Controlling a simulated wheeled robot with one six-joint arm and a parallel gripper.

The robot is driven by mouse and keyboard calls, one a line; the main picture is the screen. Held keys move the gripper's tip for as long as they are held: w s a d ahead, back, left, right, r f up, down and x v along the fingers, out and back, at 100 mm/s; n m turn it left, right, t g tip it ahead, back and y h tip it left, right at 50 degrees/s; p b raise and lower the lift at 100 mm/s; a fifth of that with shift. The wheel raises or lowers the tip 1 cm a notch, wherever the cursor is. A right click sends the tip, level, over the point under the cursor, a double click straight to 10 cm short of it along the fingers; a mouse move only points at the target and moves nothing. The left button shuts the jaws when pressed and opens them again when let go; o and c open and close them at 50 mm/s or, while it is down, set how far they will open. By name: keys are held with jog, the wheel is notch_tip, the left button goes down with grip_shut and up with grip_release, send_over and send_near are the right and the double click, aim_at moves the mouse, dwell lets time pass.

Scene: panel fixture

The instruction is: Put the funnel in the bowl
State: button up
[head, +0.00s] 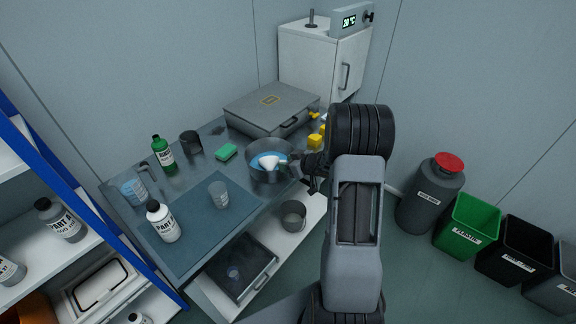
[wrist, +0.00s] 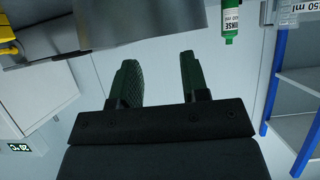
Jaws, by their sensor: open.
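A grey metal bowl (head: 268,177) stands on the table near its right edge, with blue showing inside. The white funnel (head: 269,162) shows within the bowl's rim, apparently tilted; its lower part is hidden by the bowl's wall. My gripper (head: 297,163) is at the bowl's right side, beside the funnel. In the wrist view my gripper (wrist: 158,62) has its two fingers apart with nothing between them. A grey curved surface, apparently the bowl (wrist: 135,22), is beyond the fingertips. The funnel cannot be made out in the wrist view.
A green sponge (head: 226,152), a grey case (head: 271,105) and yellow blocks (head: 315,140) are around the bowl. A clear beaker (head: 218,193) and a white bottle (head: 164,224) stand on the blue mat (head: 200,245). A green bottle (head: 163,153) is farther left.

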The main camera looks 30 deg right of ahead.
jog(key=v, duration=1.1)
notch_tip(320, 180, up, 10)
jog(key=a+m+h, duration=0.2)
jog(key=m+h, duration=0.1)
jog(key=h, duration=0.5)
jog(key=s+a+m+g+y, duration=0.2)
jog(key=s+a+g, duration=0.4)
jog(key=s+a, duration=1)
jog(key=shift+s+r+g+y, duration=0.15)
jog(key=shift+r+g+y, duration=0.2)
jog(key=shift+g+y, duration=0.05)
jog(key=shift+d, duration=0.1)
